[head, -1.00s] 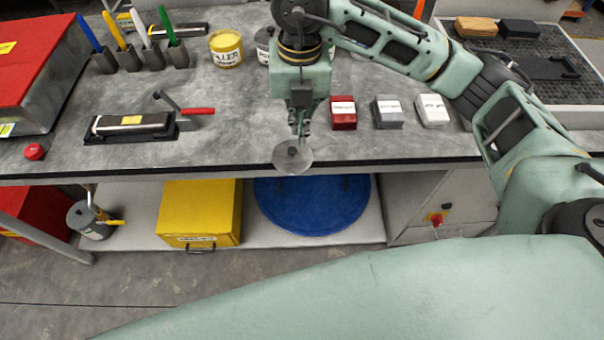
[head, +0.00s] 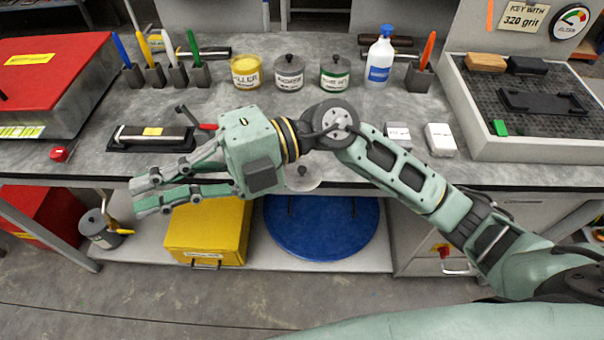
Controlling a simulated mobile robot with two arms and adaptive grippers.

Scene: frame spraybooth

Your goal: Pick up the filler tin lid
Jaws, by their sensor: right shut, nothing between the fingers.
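The filler tin lid (head: 306,182) is a pale grey disc with a dark knob. It lies at the front edge of the bench and seems to stick out a little over it. My right gripper hides its left part in the head view. The filler tin (head: 246,72) stands uncovered at the back of the bench, showing yellow filler. My right gripper (head: 139,197) is shut and empty. It points left above the bench's front edge, its fingertips well left of the lid. My left gripper is not in view.
Grey and white boxes (head: 440,140) stand right of the lid, behind my right arm. Two more tins (head: 289,72) and a bottle (head: 380,60) line the back.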

